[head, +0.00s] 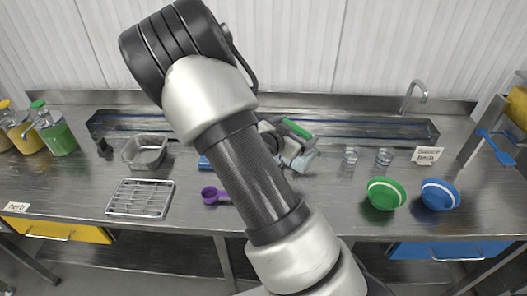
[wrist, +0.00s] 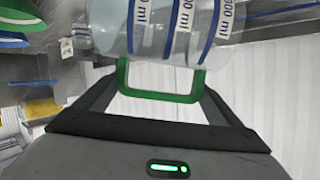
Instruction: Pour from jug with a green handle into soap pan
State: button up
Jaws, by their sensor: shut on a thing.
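The clear jug (head: 296,155) with a green handle (head: 297,128) is above the middle of the counter, partly hidden behind my arm. In the wrist view the jug (wrist: 165,30) shows blue bands and ml marks, and its green handle (wrist: 160,97) lies between my fingers. My gripper (wrist: 160,105) is shut on this handle. The jug looks tilted in the head view; its contents are not clear. A rectangular metal pan (head: 129,154), perhaps the soap pan, stands left of my arm, apart from the jug. No label on it is readable.
A wire rack (head: 140,197) and purple scoop (head: 209,194) lie in front. Jars with green (head: 59,138) and yellow (head: 31,136) contents stand left. Two glasses (head: 350,157), a green bowl (head: 384,194) and a blue bowl (head: 440,194) stand right. A trough (head: 365,133) runs behind.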

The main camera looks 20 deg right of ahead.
jog(key=shift+w+a+r, duration=0.35)
jog(key=shift+w+a, duration=0.05)
jog(key=shift+w, duration=0.05)
jog(key=shift+d+f+n, duration=0.1)
jog(key=shift+f+n, duration=0.05)
jog(key=shift+n, duration=0.15)
jog(key=shift+w, duration=0.1)
jog(key=shift+w+a+r, duration=0.2)
jog(key=shift+a+r, duration=0.05)
jog(key=shift+s+d+f+g, duration=0.2)
jog(key=shift+s+d+g, duration=0.1)
jog(key=shift+s, duration=0.05)
jog(key=shift+d+r, duration=0.1)
jog(key=shift+s+d+f, duration=0.3)
jog(key=shift+s+f, duration=0.05)
jog(key=shift+s, duration=0.2)
jog(key=shift+s+m, duration=0.1)
jog(key=shift+m, duration=0.3)
